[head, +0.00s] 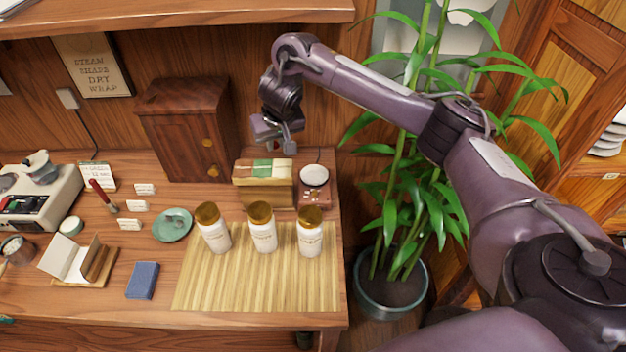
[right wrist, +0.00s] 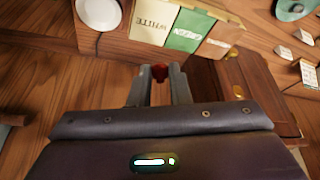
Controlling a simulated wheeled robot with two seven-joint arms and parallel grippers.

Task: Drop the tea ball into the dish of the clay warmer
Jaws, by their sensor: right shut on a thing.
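My right gripper (head: 275,142) is raised above the back of the table, over the labelled box and left of the clay warmer. It is shut on a small dark red tea ball, which shows between the fingertips in the right wrist view (right wrist: 160,72). The fingers hide part of the ball. The clay warmer (head: 314,198) is a reddish-brown block at the table's back right. Its white round dish (head: 314,175) sits on top and looks empty. The dish also shows at the top left of the right wrist view (right wrist: 99,12). My left gripper is not in view.
A box with white and green labels (head: 264,195) stands just left of the warmer, with a wooden cabinet (head: 185,130) behind. Several white jars (head: 262,235) with gold lids stand on the bamboo mat (head: 255,285) in front. A potted plant (head: 390,285) is right of the table.

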